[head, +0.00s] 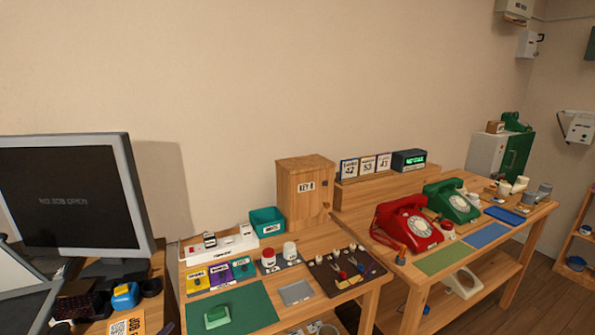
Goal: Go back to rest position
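Neither of my grippers shows in the head view. A red dial phone (407,224) and a green dial phone (452,200) stand side by side on the right wooden table, each with its handset resting on top. A monitor (70,195) stands at the left and reads "NO JOB OPEN". A wooden box (305,190) labelled "KEY" stands at the back of the middle table, with its front closed.
The middle table holds a green mat (240,312), a dark tray (348,285) with small tools, and a teal bin (267,221). Number cards and a lit digital display (409,160) stand on a wooden riser. A green and white cabinet (500,155) stands at the far right.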

